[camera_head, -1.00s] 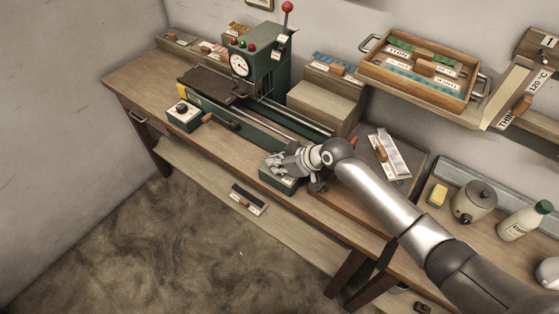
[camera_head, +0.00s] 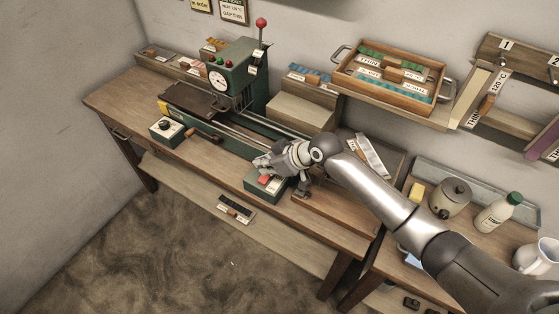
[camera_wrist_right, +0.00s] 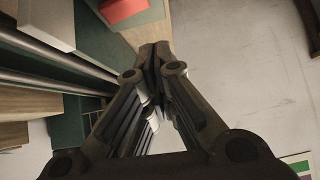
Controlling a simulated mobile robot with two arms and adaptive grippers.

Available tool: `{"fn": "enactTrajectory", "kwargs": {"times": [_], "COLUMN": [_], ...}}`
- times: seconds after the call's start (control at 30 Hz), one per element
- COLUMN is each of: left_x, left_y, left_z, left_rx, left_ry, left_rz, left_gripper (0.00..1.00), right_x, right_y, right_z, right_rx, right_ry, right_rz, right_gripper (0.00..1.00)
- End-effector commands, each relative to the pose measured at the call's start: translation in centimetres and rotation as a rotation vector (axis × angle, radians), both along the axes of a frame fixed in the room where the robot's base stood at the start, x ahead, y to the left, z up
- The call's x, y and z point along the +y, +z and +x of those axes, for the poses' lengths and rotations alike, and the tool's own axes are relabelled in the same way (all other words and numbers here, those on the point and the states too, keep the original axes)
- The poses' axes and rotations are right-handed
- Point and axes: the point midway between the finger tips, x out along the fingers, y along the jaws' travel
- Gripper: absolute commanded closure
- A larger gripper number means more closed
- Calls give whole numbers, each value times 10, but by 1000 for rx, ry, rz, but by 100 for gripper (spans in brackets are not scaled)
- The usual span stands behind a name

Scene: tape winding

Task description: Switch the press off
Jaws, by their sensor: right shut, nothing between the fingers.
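The press (camera_head: 235,80) is a dark green machine with a white dial and a red-ball lever, on the left part of the workbench. A small green box (camera_head: 258,193) with a red switch (camera_head: 265,180) sits at the bench's front edge. The switch also shows at the top of the right wrist view (camera_wrist_right: 122,10). My right gripper (camera_head: 262,165) is just above and behind this box, shut and empty. In the wrist view its fingertips (camera_wrist_right: 155,50) meet near the red switch and seem apart from it. The switch's position cannot be told. My left gripper is not in view.
A second control box (camera_head: 167,130) with a black knob stands left on the bench (camera_head: 115,100). Steel rails run from the press toward my right gripper. A wooden tray (camera_head: 392,72) is on the shelf at the right. A pot (camera_head: 450,198) and bottle (camera_head: 497,212) stand at the right.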

Motion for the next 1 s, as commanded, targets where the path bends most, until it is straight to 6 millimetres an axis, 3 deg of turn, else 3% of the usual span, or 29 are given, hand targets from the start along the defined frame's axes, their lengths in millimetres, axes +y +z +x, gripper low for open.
{"fn": "enactTrajectory", "kwargs": {"times": [0.4, 0.6, 0.87, 1.0], "left_x": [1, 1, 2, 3], "left_y": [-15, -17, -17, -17], "left_z": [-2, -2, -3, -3], "left_rx": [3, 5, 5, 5], "left_ry": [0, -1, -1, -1], "left_rz": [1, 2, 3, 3], "left_gripper": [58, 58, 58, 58], "right_x": [-30, -36, -37, -33], "right_y": [42, 53, 54, 41], "right_z": [-32, -40, -43, -63], "right_rx": [-4, -2, 1, 20], "right_ry": [0, 1, 0, -12], "right_rz": [4, 3, 4, 2], "right_gripper": [100, 100, 100, 100]}}
